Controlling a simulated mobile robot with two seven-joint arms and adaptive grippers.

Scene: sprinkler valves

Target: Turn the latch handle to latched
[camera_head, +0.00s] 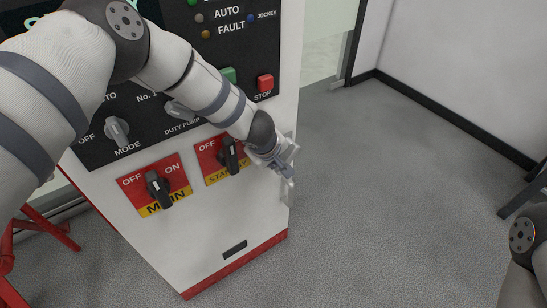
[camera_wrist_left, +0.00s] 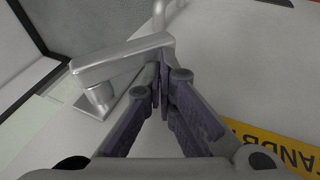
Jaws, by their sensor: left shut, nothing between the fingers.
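The latch handle (camera_wrist_left: 122,57) is a silver metal lever on the front of a white control cabinet. In the left wrist view its pivot post and plate are at the left, and the lever extends to the right, slightly upward. My left gripper (camera_wrist_left: 161,84) is shut with nothing held. Its fingertips are beside the free end of the lever, very close; I cannot tell whether they touch. In the head view my left gripper (camera_head: 287,171) is at the cabinet's right front edge and hides most of the handle. My right gripper is not in view.
The cabinet front (camera_head: 215,225) carries the black MAIN knob (camera_head: 158,189), the STANDBY knob (camera_head: 231,155) under my left forearm, the MODE knob (camera_head: 117,131) and a red STOP button (camera_head: 265,82). Grey floor (camera_head: 390,200) to the right is clear. A red frame (camera_head: 45,235) stands lower left.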

